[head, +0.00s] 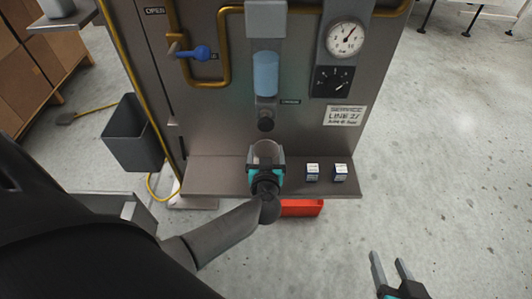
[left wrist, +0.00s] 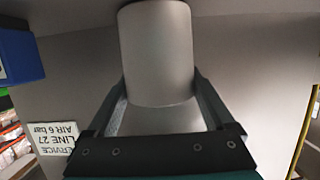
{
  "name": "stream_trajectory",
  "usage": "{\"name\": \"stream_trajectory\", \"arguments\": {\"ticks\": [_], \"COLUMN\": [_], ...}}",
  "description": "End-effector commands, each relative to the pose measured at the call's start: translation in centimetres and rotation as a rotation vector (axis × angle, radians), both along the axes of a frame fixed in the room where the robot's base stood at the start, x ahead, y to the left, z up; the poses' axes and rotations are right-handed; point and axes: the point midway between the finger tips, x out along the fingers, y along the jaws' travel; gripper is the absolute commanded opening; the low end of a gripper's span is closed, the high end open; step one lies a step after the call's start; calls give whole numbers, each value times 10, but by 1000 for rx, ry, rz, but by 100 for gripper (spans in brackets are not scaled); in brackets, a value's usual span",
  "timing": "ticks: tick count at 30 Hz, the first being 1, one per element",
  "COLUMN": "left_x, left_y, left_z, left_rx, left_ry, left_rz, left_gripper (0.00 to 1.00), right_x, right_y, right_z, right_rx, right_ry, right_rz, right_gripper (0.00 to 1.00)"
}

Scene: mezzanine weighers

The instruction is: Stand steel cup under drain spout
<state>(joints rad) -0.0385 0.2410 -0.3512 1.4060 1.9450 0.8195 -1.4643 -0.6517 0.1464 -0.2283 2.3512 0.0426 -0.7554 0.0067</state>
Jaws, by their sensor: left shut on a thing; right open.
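The steel cup (head: 267,149) is upright between the fingers of my left gripper (head: 266,162), with its open rim facing up. It is at the shelf in front of the panel; whether its base touches the shelf is hidden. The cup (left wrist: 157,55) fills the middle of the left wrist view, with a finger of the left gripper (left wrist: 160,95) on each side. A dark drain spout (head: 265,121) sticks out of the panel just above the cup in the picture, below the blue bowl. My right gripper (head: 390,272) is open and empty over the floor at lower right.
A red bin (head: 301,208) is below the shelf. A blue-handled valve (head: 199,53), gauge (head: 344,39) and yellow pipes are on the panel.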

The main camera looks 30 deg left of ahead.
Motion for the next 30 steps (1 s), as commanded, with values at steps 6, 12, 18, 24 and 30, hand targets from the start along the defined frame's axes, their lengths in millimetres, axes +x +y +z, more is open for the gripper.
{"name": "stream_trajectory", "arguments": {"ticks": [6,12,18,24,30], "left_x": [0,0,0,0,-5], "left_y": [0,0,0,0,-3], "left_z": [1,-4,-3,-1,3], "left_rx": [1,1,1,0,-1], "left_ry": [-1,2,0,0,1], "left_rz": [0,1,0,0,0], "left_gripper": [18,88,100,100,100], "right_x": [0,1,1,1,-3], "right_y": [0,2,2,2,-7], "right_z": [0,0,1,1,0], "right_rx": [1,7,7,6,-29], "right_ry": [-2,-14,-12,-10,51], "right_rz": [1,2,2,2,-7], "right_gripper": [50,50,50,50,50]}}
